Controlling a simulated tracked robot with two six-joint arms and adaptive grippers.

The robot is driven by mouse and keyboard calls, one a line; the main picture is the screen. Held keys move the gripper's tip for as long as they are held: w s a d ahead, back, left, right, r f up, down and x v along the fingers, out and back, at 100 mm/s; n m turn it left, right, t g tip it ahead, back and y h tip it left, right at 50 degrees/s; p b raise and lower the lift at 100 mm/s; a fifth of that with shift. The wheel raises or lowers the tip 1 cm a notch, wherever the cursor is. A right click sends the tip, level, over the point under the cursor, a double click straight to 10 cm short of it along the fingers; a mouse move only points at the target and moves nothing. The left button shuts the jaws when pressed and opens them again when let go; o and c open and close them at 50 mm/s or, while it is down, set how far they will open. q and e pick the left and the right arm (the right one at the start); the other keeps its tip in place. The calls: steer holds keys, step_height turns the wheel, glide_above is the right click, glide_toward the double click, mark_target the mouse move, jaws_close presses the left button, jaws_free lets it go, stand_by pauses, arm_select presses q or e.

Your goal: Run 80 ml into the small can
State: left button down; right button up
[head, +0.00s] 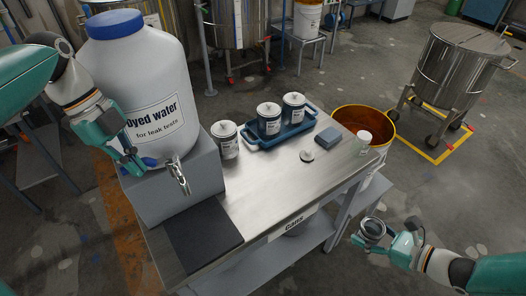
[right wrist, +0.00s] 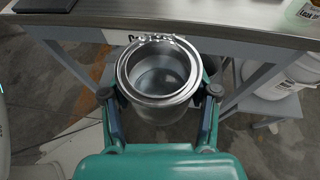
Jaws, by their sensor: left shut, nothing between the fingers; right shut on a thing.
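A large white jug (head: 140,80) with a blue cap, labelled "Dyed water for leak tests", stands on a grey block (head: 180,187). Its metal tap (head: 178,176) sticks out towards the table's front; no stream shows from it. My left gripper (head: 138,163) is shut and empty, just left of the tap. My right gripper (head: 378,238) is shut on an open metal can (head: 372,229), held upright off the table, beyond its front right edge. In the right wrist view the can (right wrist: 158,78) sits between the fingers; its inside looks grey, and I cannot tell whether it holds liquid.
A dark mat (head: 203,241) lies below the tap on the steel table (head: 270,190). An orange-lined bucket (head: 382,120) is beyond.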

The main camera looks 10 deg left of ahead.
arm_select(q)
steer(key=shift+w+a, duration=0.15)
steer(key=shift+a, duration=0.15)
arm_select(e)
steer(key=shift+d+r, duration=0.1)
steer(key=shift+r, duration=0.05)
arm_select(q)
steer(key=shift+d, duration=0.1)
arm_select(e)
steer(key=shift+f, duration=0.3)
steer(key=shift+s+a+f+b, duration=0.2)
steer(key=shift+s+f+b, duration=0.1)
steer(key=shift+b, duration=0.2)
steer(key=shift+s+r, duration=0.2)
steer(key=shift+r, duration=0.05)
steer(key=shift+r+p, duration=0.7)
steer(key=shift+p, duration=0.2)
steer(key=shift+w+r, duration=0.1)
steer(key=shift+w, duration=0.05)
arm_select(q)
step_height(320, 180, up, 10)
steer(key=shift+s+d, duration=0.2)
steer(key=shift+d, duration=0.1)
